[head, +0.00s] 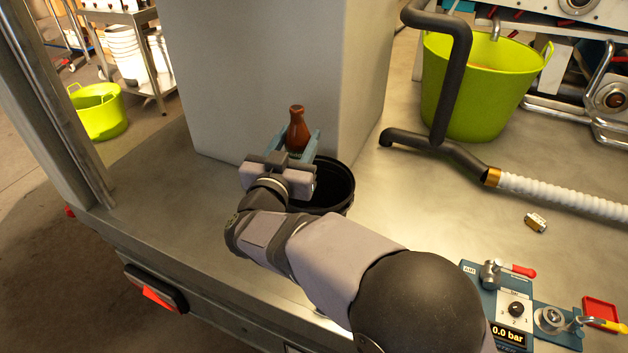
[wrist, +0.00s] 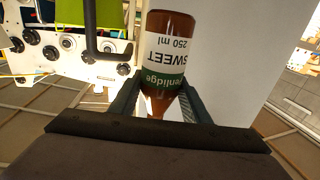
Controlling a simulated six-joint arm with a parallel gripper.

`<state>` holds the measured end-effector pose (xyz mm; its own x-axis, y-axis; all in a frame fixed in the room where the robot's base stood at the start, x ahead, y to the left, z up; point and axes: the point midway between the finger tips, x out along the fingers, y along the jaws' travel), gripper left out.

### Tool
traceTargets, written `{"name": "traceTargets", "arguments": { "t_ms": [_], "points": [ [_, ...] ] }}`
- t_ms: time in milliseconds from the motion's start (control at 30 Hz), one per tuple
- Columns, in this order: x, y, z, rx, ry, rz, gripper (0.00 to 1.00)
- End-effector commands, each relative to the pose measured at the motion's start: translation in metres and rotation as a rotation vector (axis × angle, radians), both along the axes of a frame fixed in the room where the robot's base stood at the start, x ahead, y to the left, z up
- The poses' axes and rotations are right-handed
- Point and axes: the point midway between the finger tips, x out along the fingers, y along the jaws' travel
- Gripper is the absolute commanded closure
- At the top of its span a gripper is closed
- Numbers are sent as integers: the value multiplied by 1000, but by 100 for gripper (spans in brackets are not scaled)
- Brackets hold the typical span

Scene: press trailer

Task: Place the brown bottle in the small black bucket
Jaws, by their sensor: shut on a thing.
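The brown bottle (head: 298,130) is held upright between the blue-grey fingers of my gripper (head: 300,148) in the head view. In the wrist view the bottle (wrist: 166,60) shows a white and green label, upside down in the picture, with a finger of my gripper (wrist: 160,98) on each side. The small black bucket (head: 340,187) stands on the metal deck just below and to the right of my gripper, against the foot of the grey block. My gripper and wrist cover its left part. The bottle appears above the bucket's far left side; its exact height over the rim is unclear.
A large grey block (head: 265,70) rises right behind the bottle and bucket. A green tub (head: 475,90) and a dark bent pipe (head: 447,90) stand to the right. A small metal piece (head: 535,222) lies on the deck. A control panel (head: 510,305) sits front right.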

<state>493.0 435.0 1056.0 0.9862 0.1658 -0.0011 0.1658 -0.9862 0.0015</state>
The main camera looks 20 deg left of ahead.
Motion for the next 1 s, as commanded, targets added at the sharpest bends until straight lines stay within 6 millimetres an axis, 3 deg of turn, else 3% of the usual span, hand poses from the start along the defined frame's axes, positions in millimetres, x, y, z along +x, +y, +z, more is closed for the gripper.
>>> {"name": "traceTargets", "arguments": {
  "t_ms": [67, 333, 667, 1000],
  "points": [
    [12, -7, 2, 2, -5, -16, 94],
    [8, -5, -39, -2, -2, -11, 94],
    [8, -4, -53, 0, -4, -10, 94],
    [8, -4, -100, -2, -2, -10, 94]
  ]
}}
